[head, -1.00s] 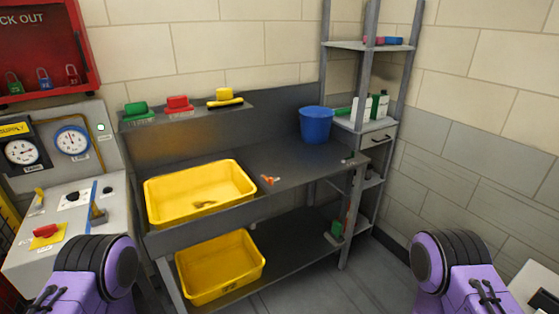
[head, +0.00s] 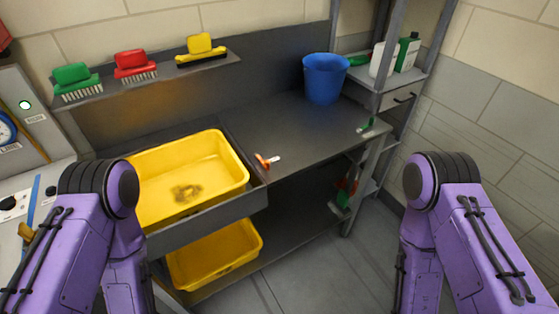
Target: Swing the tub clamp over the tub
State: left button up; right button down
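A yellow tub (head: 225,145) sits at the left end of the grey workbench, with a dark dirty patch on its floor. A small clamp with an orange-red handle (head: 263,161) lies at the bench just right of the tub, pointing away from it. My two purple arms show at the lower left and lower right. Both grippers are out of the picture, so their state is hidden.
A second yellow tub (head: 246,258) stands on the lower shelf. A blue bucket (head: 324,80) stands at the back right of the bench (head: 290,125). Green, red (head: 134,66) and yellow brushes rest on the wall ledge. A shelf rack stands at right.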

aim_at(266, 163)
jog(key=z, duration=0.9)
jog(key=i, duration=0.8)
jog(key=u, duration=1.25)
